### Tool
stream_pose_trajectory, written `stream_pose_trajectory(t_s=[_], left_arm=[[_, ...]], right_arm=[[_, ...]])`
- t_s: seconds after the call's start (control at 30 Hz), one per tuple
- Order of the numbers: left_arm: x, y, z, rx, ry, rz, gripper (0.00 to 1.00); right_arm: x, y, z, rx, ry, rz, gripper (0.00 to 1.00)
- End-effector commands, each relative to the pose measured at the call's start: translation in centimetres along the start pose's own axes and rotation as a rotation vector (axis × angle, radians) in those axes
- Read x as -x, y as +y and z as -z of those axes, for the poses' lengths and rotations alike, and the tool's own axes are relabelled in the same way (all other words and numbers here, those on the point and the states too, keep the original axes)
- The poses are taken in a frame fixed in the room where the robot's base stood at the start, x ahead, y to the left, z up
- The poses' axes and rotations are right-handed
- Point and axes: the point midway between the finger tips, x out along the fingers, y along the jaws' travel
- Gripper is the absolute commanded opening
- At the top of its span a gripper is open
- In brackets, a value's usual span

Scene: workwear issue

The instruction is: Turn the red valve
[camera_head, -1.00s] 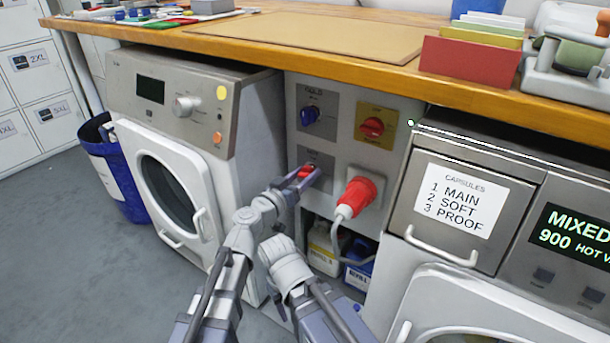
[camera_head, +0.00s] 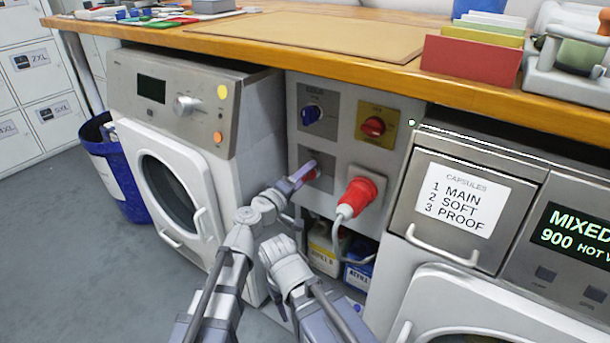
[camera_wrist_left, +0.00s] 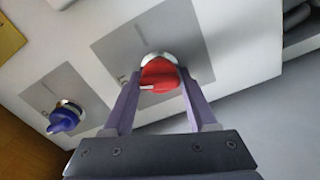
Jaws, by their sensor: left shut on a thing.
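A red valve handle (camera_wrist_left: 160,74) with a white pointer mark sits on a round metal collar on a grey plate (camera_wrist_left: 118,50), seen in the left wrist view. It lies between the two purple fingers of my left gripper (camera_wrist_left: 161,90), which is shut on it. In the head view, my left gripper (camera_head: 306,172) reaches the lower left plate of the wall panel. It covers most of the red valve there, with only a bit of red (camera_head: 311,176) showing. The plate appears tilted relative to my gripper in the wrist view. My right gripper's fingers do not show.
A blue knob (camera_head: 311,115) sits above the valve, and a red knob on a yellow plate (camera_head: 374,127) is at upper right. A red plug with a cable (camera_head: 356,196) sticks out close to my gripper's right. Bottles (camera_head: 324,250) stand below. A washer (camera_head: 165,185) is left.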

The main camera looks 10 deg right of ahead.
Motion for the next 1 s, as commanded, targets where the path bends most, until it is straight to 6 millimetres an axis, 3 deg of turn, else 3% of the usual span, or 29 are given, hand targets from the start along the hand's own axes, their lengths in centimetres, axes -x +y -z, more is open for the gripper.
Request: stream_pose_trajectory(t_s=[0.5, 1.0], left_arm=[[0.04, -0.16, 0.01, 0.321, 0.001, 0.001, 0.02], [0.05, -0.17, 0.01, 0.385, 0.001, 0.001, 0.02]], right_arm=[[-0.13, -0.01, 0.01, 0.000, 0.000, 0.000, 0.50], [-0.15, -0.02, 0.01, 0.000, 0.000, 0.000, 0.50]])
